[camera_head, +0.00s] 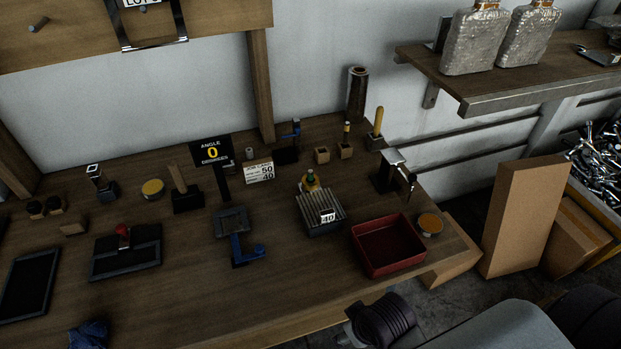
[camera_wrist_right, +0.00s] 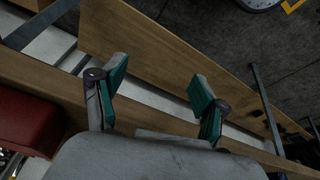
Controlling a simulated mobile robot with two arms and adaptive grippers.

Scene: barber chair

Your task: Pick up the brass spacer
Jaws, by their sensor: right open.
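I cannot tell for sure which thing is the brass spacer. In the head view, a small yellowish piece (camera_head: 311,182) stands at the back edge of a grey ridged block (camera_head: 318,208) tagged 40. Two round yellow-topped discs also show, one at the left (camera_head: 152,187) and one at the right (camera_head: 430,223). My right gripper (camera_wrist_right: 160,84) shows in its wrist view, with its teal-padded fingers spread and nothing between them. It is over wooden boards and the dark floor, apart from these pieces. My left gripper is in neither view.
The wooden workbench (camera_head: 190,285) carries a red tray (camera_head: 388,246), a blue-handled fixture (camera_head: 240,245), a black angle sign (camera_head: 211,150) and a dark pad (camera_head: 125,250). A cardboard box (camera_head: 520,215) stands beside the bench.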

